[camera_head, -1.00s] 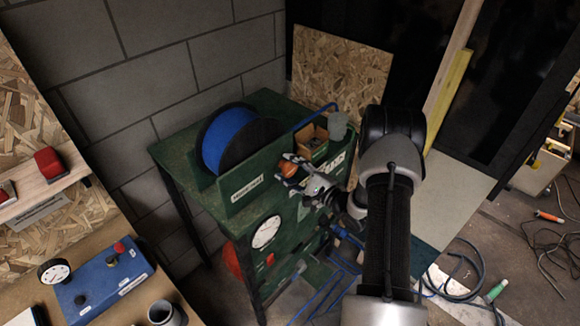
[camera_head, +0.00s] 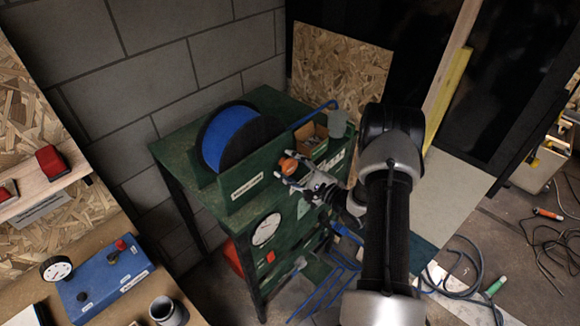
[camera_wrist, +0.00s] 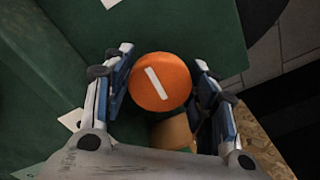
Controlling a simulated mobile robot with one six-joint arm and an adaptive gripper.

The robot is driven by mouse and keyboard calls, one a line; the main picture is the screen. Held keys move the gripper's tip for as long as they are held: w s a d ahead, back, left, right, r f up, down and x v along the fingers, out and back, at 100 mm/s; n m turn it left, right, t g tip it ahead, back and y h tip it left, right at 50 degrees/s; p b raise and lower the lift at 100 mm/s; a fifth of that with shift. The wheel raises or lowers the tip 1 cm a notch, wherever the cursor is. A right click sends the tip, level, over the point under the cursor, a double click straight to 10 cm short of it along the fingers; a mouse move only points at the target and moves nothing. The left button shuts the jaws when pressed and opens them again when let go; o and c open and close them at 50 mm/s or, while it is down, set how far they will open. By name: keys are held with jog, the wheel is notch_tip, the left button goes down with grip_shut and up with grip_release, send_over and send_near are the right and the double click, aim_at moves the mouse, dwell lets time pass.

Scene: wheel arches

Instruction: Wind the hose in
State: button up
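A drum wound with blue hose (camera_head: 226,138) sits on top of the green bench (camera_head: 175,150) in the head view. An orange round knob (camera_head: 288,167) stands out at the bench's front, right of the drum. In the wrist view the knob (camera_wrist: 160,84) shows a white bar and lies between my fingers. My gripper (camera_head: 284,179) is at the knob, with its fingers apart on either side; it also shows in the wrist view (camera_wrist: 163,75). I see no clear grip on the knob. Part of the knob's mounting is hidden.
A gauge (camera_head: 266,229) and labels are on the bench front. A small cardboard box (camera_head: 313,140) and a grey cup (camera_head: 338,124) stand at the bench's right end. Loose hose (camera_head: 462,272) lies on the floor at right. A blue control box (camera_head: 103,280) sits at lower left.

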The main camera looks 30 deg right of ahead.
jog(key=o, duration=0.3)
jog(key=v, duration=1.2)
jog(key=shift+w+r, duration=0.1)
dwell(0.3)
